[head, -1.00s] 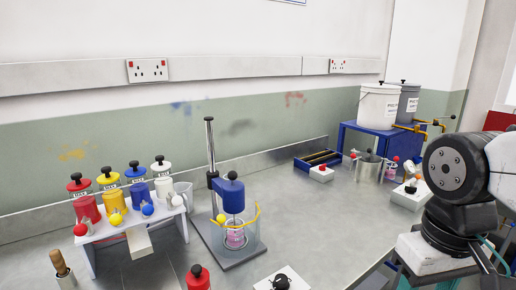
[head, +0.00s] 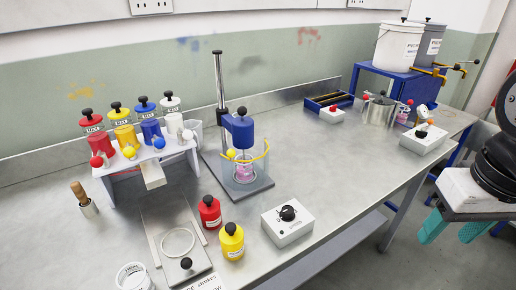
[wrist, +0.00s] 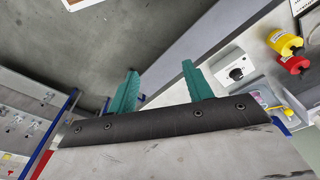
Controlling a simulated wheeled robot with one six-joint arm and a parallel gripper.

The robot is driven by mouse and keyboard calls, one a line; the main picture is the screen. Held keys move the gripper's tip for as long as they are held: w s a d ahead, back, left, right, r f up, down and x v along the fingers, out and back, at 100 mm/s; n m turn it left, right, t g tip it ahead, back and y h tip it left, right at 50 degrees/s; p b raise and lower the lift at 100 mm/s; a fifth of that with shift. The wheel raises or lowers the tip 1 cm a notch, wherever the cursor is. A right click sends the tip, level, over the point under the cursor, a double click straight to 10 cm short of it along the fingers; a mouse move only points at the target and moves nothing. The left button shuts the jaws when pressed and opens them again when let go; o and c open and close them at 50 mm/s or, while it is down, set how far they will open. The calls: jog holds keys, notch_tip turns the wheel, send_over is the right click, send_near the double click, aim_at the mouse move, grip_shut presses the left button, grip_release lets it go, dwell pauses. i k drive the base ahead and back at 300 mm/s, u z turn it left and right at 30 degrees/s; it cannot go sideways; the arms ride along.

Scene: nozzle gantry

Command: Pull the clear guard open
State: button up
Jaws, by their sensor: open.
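The clear guard (head: 263,167) is a curved transparent wall with a yellow rim and a yellow knob (head: 231,155). It stands around the front of the blue-headed mixer (head: 239,128), enclosing a beaker of pink liquid (head: 243,172). In the head view my gripper (head: 453,226) is at the right, off the bench's front edge and well away from the guard. Its two teal fingers are apart with nothing between them, as the wrist view also shows (wrist: 160,80). At the wrist view's right edge, a small clear and yellow part may be the guard; I cannot tell.
A white box with a black dial (head: 288,224), a red bottle (head: 209,212) and a yellow bottle (head: 231,241) stand in front of the mixer. A white rack (head: 150,158) with coloured containers is to its left.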

aim_at(231, 153)
jog(key=z, duration=0.55)
jog(key=k, duration=1.2)
jog(key=u, duration=0.25)
jog(key=i, duration=0.6)
jog(key=u, duration=0.85)
jog(key=i, duration=0.7)
